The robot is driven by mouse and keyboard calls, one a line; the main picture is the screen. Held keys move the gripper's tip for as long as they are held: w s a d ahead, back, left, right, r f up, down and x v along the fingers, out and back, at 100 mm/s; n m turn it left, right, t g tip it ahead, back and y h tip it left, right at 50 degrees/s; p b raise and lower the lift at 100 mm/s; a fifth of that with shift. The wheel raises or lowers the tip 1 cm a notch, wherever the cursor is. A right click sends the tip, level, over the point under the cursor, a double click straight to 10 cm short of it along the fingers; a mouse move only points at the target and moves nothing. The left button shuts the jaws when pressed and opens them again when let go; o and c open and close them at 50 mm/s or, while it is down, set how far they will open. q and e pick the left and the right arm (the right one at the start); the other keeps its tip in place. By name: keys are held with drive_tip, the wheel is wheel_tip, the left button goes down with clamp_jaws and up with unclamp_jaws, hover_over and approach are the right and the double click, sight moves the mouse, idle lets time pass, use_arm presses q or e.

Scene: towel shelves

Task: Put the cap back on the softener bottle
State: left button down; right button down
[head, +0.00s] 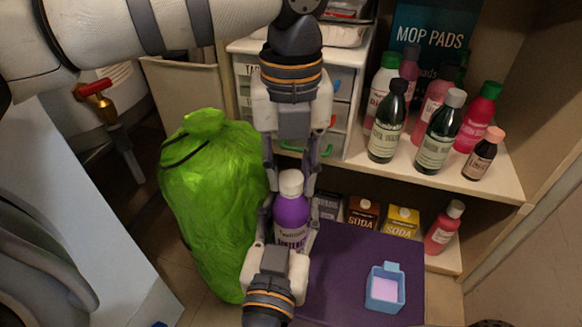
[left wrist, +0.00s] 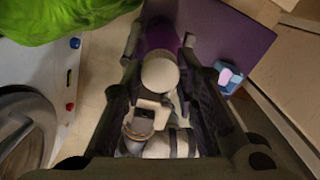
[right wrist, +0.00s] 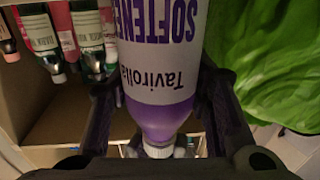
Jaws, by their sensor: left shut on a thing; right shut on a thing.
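The purple softener bottle (head: 291,215) stands upright at the centre of the head view, with a white cap (head: 291,183) at its top. In the left wrist view the cap (left wrist: 160,75) is seen from above over the purple bottle (left wrist: 161,37). My left gripper (head: 290,186) reaches down from above and is shut on the cap. My right gripper (head: 288,226) comes from below and is shut around the bottle's body. In the right wrist view the bottle (right wrist: 165,110) appears upside down, white at its neck end. I cannot tell whether the cap is fully seated.
A green bag (head: 213,190) stands close on the left. A purple surface (head: 345,255) with a blue scoop (head: 386,302) lies at the lower right. Shelves (head: 410,165) with several bottles stand behind; soda boxes (head: 402,220) sit low behind the purple surface.

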use_arm(q)
drive_tip(key=m, duration=0.5)
drive_tip(key=shift+m, duration=0.3)
drive_tip(key=m, duration=1.9)
drive_tip(key=c, duration=1.2)
unclamp_jaws()
wheel_tip(320, 180, up, 12)
drive_tip(key=shift+f, duration=0.1)
